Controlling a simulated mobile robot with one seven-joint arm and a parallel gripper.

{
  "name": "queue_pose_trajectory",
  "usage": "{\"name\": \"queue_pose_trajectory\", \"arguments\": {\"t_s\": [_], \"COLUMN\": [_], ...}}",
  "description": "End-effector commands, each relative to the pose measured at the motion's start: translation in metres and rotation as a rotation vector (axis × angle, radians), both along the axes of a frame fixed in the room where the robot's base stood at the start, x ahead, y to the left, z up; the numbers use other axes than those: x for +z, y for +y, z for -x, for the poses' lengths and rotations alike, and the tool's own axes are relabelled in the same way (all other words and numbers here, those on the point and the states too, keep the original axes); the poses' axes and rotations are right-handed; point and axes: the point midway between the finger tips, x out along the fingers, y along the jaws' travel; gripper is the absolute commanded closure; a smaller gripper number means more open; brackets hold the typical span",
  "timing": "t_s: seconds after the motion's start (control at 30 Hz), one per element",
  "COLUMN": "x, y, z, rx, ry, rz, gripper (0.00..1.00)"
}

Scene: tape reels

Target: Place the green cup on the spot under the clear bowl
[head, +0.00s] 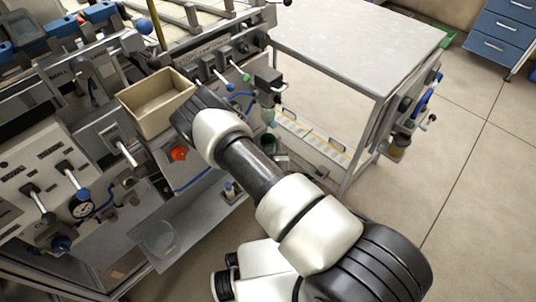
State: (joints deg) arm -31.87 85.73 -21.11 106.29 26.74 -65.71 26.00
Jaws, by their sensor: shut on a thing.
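A clear bowl (158,239) sits on the grey lower shelf (195,228) at the lower left of the head view. My arm reaches from the bottom right to the upper left, and its dark end, my gripper (187,118), is at the right side of a beige open box (155,104). My gripper is shut, but its fingertips and what they hold are hidden behind the wrist. I cannot make out a green cup for certain. My gripper is up and to the right of the bowl.
Machine panels with levers, knobs and a gauge (83,208) crowd the left. A red knob (180,153) is just below the beige box. A grey table (350,40) stands at the upper right. Blue drawers (503,35) are at the far right. The floor at right is clear.

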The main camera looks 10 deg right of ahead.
Motion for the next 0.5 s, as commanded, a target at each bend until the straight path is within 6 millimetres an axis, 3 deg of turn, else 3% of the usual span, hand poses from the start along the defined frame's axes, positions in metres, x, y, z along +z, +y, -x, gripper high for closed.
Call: {"name": "queue_pose_trajectory", "arguments": {"t_s": [0.4,0.5], "x": [-0.048,-0.050], "y": [0.000,0.000], "z": [0.000,-0.001], "rx": [0.001,0.001], "ry": [0.000,-0.002], "rz": [0.001,0.000], "gripper": [0.81,0.81]}}
